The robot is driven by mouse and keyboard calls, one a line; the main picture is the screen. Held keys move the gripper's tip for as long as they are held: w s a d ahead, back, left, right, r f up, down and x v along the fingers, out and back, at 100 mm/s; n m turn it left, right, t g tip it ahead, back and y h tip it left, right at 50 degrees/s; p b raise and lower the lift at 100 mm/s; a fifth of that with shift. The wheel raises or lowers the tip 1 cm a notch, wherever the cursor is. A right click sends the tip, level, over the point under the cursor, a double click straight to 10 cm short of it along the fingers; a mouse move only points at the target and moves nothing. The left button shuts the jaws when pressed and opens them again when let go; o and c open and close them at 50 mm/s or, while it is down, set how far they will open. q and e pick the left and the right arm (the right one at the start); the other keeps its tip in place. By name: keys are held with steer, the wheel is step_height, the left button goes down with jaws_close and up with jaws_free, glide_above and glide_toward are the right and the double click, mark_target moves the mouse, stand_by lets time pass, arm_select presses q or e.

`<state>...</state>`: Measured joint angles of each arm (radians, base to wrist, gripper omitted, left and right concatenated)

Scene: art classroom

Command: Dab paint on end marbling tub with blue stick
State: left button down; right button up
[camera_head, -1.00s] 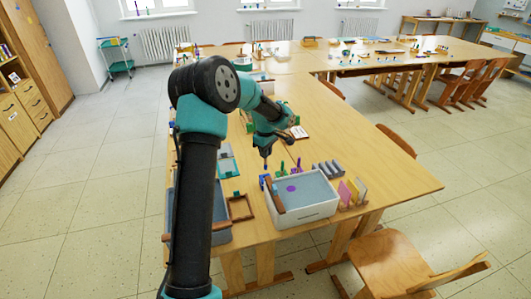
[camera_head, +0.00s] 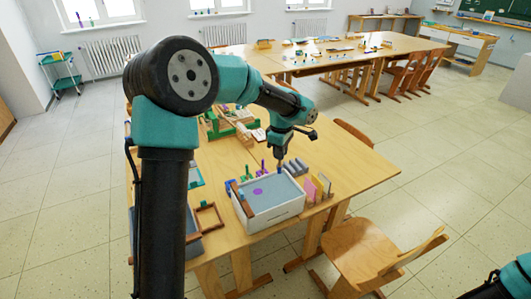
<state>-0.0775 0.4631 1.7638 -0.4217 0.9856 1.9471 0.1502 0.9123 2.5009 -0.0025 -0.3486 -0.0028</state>
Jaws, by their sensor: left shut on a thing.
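The marbling tub (camera_head: 277,217) is a white box at the near end of the table, with blue-grey liquid and one purple paint spot (camera_head: 257,191) toward the left of its surface. My left gripper (camera_head: 280,153) is above the tub's far edge, shut on a thin stick (camera_head: 279,167) that points down toward the tub. The stick looks bluish but is very small here; I cannot tell whether its tip touches the liquid. A sliver of my right arm shows at the bottom right corner; its gripper is out of view.
A brown wooden bar (camera_head: 242,200) lies along the tub's left side. A wooden frame (camera_head: 208,216) lies to the left. Coloured cards (camera_head: 318,187) stand in a rack at the right. A chair (camera_head: 361,250) stands near the table's right front. The table's right side is clear.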

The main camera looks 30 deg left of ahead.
mark_target(280, 172)
arm_select(q)
steer(key=shift+d+f, duration=0.1)
stand_by(0.4)
steer(key=shift+f, duration=5.3)
steer(key=shift+f, duration=0.25)
steer(key=shift+r, duration=0.15)
steer(key=shift+r, duration=4.9)
